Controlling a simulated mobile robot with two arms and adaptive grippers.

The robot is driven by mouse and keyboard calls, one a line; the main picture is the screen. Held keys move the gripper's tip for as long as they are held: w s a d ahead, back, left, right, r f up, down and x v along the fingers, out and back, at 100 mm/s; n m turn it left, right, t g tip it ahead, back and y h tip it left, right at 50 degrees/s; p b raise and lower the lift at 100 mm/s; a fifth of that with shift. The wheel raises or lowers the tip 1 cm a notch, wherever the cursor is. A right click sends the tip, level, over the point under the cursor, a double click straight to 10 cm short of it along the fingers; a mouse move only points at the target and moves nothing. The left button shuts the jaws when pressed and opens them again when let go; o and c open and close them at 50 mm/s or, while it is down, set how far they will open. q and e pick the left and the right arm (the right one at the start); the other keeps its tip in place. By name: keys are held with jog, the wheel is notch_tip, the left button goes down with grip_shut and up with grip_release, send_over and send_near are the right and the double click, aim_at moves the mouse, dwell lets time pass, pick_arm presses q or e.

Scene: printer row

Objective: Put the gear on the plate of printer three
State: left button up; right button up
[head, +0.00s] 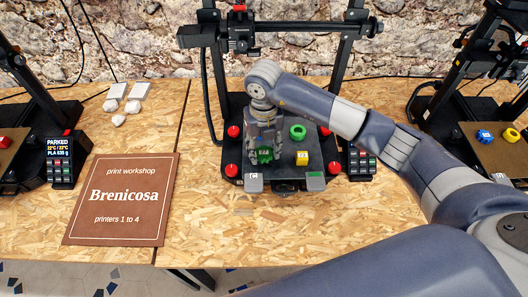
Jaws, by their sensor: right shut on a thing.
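My right gripper (264,152) reaches down over the front left of the dark plate (282,165) of the middle printer. It is shut on a small green piece (264,157), which shows between and below the fingers. The fingers cover much of it, so I cannot tell whether it is the gear or whether it touches the plate. A green ring (298,131) and a yellow block (302,158) lie on the same plate, right of the gripper. No number shows on this printer. My left gripper is out of view.
The printer's black frame (206,62) and red corner knobs (231,170) surround the plate. The right printer's plate (503,152) holds a blue piece (485,136) and a yellow one. A brown sign (122,222) and white pieces (118,91) lie left on the bench.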

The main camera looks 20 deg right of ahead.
aim_at(264, 152)
notch_tip(264, 152, down, 2)
jog(key=shift+s+f+p, duration=0.1)
jog(key=shift+p, duration=0.35)
jog(key=shift+f, duration=0.35)
jog(key=o, duration=0.8)
jog(key=shift+r, duration=0.1)
jog(key=shift+r, duration=0.2)
notch_tip(264, 152, up, 11)
jog(key=b, duration=0.3)
jog(key=shift+f, duration=0.2)
jog(key=shift+r, duration=0.6)
